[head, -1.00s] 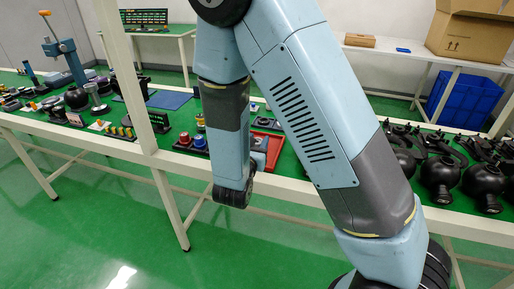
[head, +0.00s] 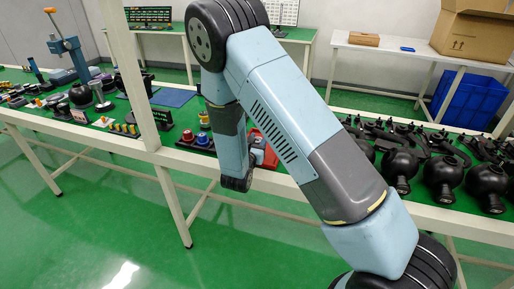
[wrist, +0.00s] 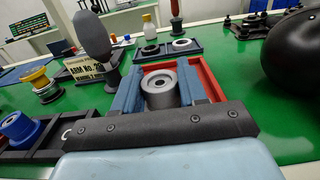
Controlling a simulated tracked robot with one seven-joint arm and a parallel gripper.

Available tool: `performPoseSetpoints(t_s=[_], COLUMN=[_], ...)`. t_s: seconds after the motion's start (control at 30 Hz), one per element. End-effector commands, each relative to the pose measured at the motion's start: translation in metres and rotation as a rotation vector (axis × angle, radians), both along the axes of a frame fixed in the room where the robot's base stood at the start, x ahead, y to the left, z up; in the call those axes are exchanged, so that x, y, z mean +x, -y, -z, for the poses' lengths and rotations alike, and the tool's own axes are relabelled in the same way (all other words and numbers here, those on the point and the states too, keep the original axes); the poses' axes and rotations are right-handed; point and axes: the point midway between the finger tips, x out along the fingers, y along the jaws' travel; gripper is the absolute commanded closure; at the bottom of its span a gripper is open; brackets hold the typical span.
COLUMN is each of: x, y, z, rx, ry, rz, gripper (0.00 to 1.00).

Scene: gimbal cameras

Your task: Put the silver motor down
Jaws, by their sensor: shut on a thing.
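The silver motor (wrist: 161,88) shows in the middle of the wrist view, a short grey cylinder with a round hole in its top. My gripper (wrist: 160,82) is shut on it, with one blue-grey finger on each side. A red tray (wrist: 207,78) lies around and behind the fingers on the green tabletop. Whether the motor's underside touches the tray is hidden by my gripper's body. In the head view the red tray (head: 271,158) shows beside my wrist, and the motor cannot be made out there.
Left of the tray, a black holder (wrist: 50,137) carries a blue motor (wrist: 18,126). A dark upright oval (wrist: 92,36) and a lettered sign (wrist: 84,69) stand close by. Black rounded parts (head: 443,171) crowd the table at right. A white post (head: 135,75) stands left of my arm.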

Motion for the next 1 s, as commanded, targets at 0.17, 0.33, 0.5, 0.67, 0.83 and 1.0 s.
performPoseSetpoints(t_s=[0.17, 0.33, 0.5, 0.67, 0.83, 1.0], x=[-0.001, -0.001, -0.001, -0.001, -0.001, -0.001], y=[0.000, 0.000, 0.000, -0.001, -0.001, -0.001], z=[0.023, 0.030, 0.029, 0.031, 0.031, 0.031], rx=[-0.003, -0.001, -0.001, -0.001, -0.001, -0.001], ry=[-0.002, -0.001, 0.000, -0.001, -0.001, 0.000], rz=[0.000, 0.000, -0.001, -0.001, -0.001, -0.002], gripper=[0.94, 0.94, 0.94, 0.53, 0.36, 0.33])
